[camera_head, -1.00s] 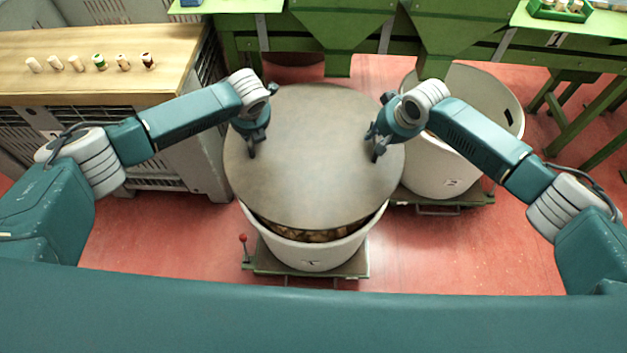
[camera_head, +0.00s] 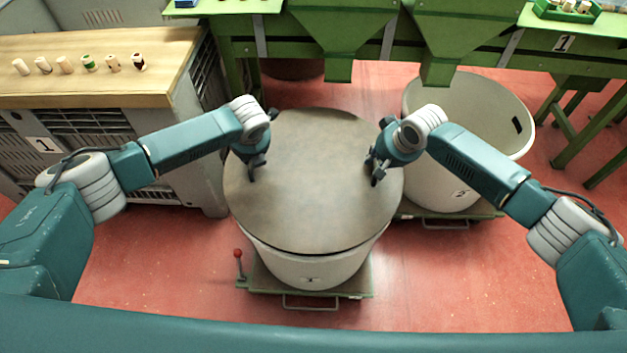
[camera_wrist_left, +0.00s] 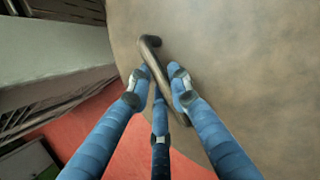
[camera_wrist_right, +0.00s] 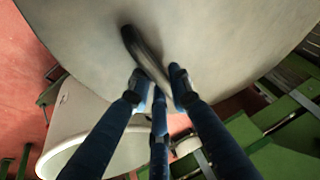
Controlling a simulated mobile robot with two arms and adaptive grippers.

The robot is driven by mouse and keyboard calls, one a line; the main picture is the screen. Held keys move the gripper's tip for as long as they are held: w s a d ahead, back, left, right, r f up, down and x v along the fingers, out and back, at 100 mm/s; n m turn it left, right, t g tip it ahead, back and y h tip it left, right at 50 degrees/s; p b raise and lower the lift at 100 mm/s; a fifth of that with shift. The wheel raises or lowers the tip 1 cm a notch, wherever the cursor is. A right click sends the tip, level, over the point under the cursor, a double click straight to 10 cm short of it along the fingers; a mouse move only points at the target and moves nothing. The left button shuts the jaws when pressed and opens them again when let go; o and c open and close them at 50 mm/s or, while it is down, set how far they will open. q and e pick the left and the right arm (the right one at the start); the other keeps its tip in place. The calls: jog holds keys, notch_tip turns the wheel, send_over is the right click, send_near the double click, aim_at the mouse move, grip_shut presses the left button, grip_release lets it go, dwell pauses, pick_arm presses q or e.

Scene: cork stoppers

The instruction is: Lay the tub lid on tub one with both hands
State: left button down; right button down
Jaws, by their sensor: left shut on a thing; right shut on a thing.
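The tub lid (camera_head: 312,200) is a large round grey-brown disc lying about level over the front tub, tub one (camera_head: 310,268). It hides the tub's opening and contents. A thin dark line shows under its front edge; I cannot tell whether it touches the rim all round. My left gripper (camera_head: 254,172) is shut on a dark bar handle (camera_wrist_left: 152,58) at the lid's left side. My right gripper (camera_head: 376,174) is shut on another bar handle (camera_wrist_right: 140,52) at the lid's right side.
A second white tub (camera_head: 473,140), open, stands behind right on its own trolley. Green chutes (camera_head: 330,30) hang behind the lid. A wooden-topped bench (camera_head: 100,85) with several cork stoppers is at left. Red floor (camera_head: 450,280) is clear at front right.

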pick_arm(q)
jog(key=shift+f, duration=0.1)
pick_arm(e)
jog(key=shift+f, duration=0.1)
